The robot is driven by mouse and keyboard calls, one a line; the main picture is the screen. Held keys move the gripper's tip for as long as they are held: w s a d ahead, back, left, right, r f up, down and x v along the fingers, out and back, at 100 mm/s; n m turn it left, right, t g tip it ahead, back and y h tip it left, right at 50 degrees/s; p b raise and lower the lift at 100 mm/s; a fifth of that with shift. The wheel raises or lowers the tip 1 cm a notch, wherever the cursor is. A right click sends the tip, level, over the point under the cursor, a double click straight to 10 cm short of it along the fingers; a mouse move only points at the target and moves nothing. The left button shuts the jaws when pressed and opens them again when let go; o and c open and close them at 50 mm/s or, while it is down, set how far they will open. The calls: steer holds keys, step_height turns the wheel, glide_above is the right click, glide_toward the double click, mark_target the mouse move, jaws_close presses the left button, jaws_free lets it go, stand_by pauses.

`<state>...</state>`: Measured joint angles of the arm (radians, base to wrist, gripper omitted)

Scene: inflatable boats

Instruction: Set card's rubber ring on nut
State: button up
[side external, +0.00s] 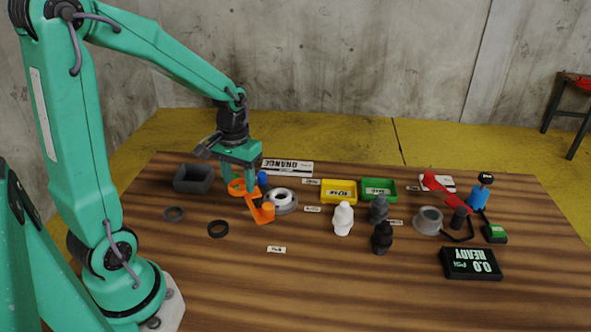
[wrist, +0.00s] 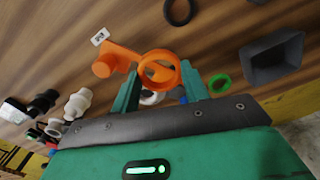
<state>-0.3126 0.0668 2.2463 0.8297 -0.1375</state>
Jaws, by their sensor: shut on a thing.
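My gripper (side external: 239,182) is shut on an orange ring (wrist: 160,72), one finger at each side, and holds it above the table at the left. An orange bar with a round knob (side external: 268,208) shows right beside the ring; I cannot tell whether the two are joined. A grey round piece with a white ring in its top (side external: 283,202) lies just right of my gripper and may be the nut. It is mostly hidden in the wrist view. A card reading ORANGE (side external: 287,167) lies upside down behind it. A black ring (side external: 218,229) and a dark grey ring (side external: 173,214) lie in front.
A dark open box (side external: 193,178) stands left of my gripper. Yellow (side external: 339,202) and green (side external: 379,196) trays, white (side external: 343,218) and black (side external: 381,238) fittings, a grey cup (side external: 428,220) and a READY display (side external: 470,263) stand to the right. The front middle is mostly clear.

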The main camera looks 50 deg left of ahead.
steer(key=w+r, duration=0.3)
steer(key=w, duration=0.8)
steer(key=shift+d, duration=0.4)
steer(key=shift+w+f, duration=0.1)
steer(key=shift+f, duration=4.25)
steer(key=shift+f, duration=0.55)
steer(key=o, duration=1)
steer(key=shift+o, duration=0.5)
steer(key=o, duration=0.4)
